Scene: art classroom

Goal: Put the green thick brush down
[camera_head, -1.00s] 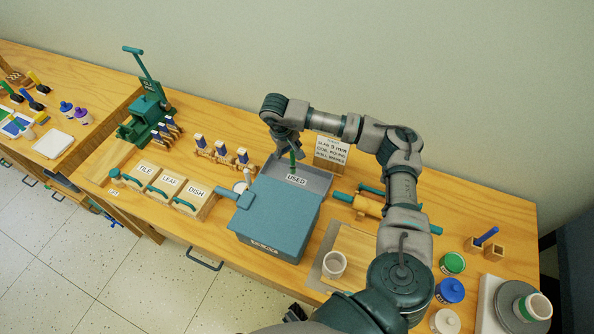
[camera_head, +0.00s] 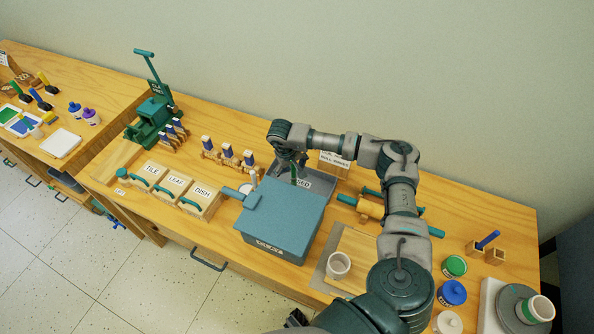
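The green thick brush (camera_head: 294,176) shows as a short green handle below my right gripper (camera_head: 293,163). My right gripper appears shut on it, over the shallow grey tray (camera_head: 322,183) behind the blue-grey box. The tray's label, which read USED earlier, is partly covered. The brush's lower end is hidden, so I cannot tell whether it touches the tray floor.
The blue-grey lidded box (camera_head: 283,217) stands in front of the tray. Boxes marked TILE, LEAF and DISH (camera_head: 202,199) stand to its left.

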